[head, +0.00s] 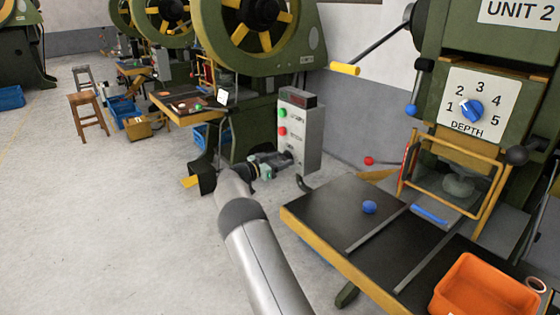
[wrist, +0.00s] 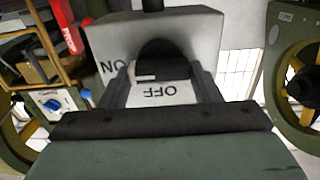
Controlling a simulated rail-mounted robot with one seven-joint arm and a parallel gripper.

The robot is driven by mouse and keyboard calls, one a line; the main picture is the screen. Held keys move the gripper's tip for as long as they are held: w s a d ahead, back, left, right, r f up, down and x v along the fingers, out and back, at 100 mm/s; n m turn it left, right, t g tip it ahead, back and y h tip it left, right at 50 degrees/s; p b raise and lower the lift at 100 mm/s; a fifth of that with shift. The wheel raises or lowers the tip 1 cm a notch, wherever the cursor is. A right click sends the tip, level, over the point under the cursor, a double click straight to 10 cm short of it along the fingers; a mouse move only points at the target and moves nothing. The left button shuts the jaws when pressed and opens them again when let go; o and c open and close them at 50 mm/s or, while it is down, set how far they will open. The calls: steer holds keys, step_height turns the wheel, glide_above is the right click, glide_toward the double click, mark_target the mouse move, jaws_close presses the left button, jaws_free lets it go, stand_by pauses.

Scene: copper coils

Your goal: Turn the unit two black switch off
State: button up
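The black switch (wrist: 162,68) is on a light grey panel in the wrist view. Its bar lies across the picture, and a white mark at its left end faces the ON label (wrist: 112,65). The OFF label (wrist: 160,91) is upside down below it. My gripper (wrist: 161,72) has one finger at each side of the switch; whether they press on it I cannot tell. In the head view my gripper (head: 277,161) is at the lower front of the grey control box (head: 308,138), hiding the switch there.
The control box has a green button (head: 282,112) and a red button (head: 282,131). The press marked UNIT 2 (head: 520,10) stands at right, with a depth dial (head: 471,110). Its dark table (head: 335,208) holds a blue ball (head: 369,207) and an orange bin (head: 484,284).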

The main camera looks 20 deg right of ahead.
steer(key=c, duration=0.4)
steer(key=shift+f+b, duration=0.1)
steer(key=shift+b, duration=0.2)
steer(key=n+b, duration=0.2)
steer(key=shift+a+f+n+b, duration=0.1)
steer(key=shift+f+n+b, duration=0.05)
steer(key=shift+n+b, duration=0.2)
steer(key=n+b, duration=0.2)
steer(key=n, duration=0.2)
steer(key=shift+w+n, duration=0.15)
steer(key=shift+n, duration=0.1)
steer(key=n, duration=0.5)
steer(key=shift+w+r+p, duration=0.1)
steer(key=shift+r+p, duration=0.1)
steer(key=shift+p, duration=0.2)
steer(key=n+p, duration=0.1)
steer(key=n, duration=0.4)
steer(key=shift+f+n+p, duration=0.15)
steer(key=shift+n+p, duration=0.15)
steer(key=shift+p, duration=0.1)
steer(key=o, duration=1)
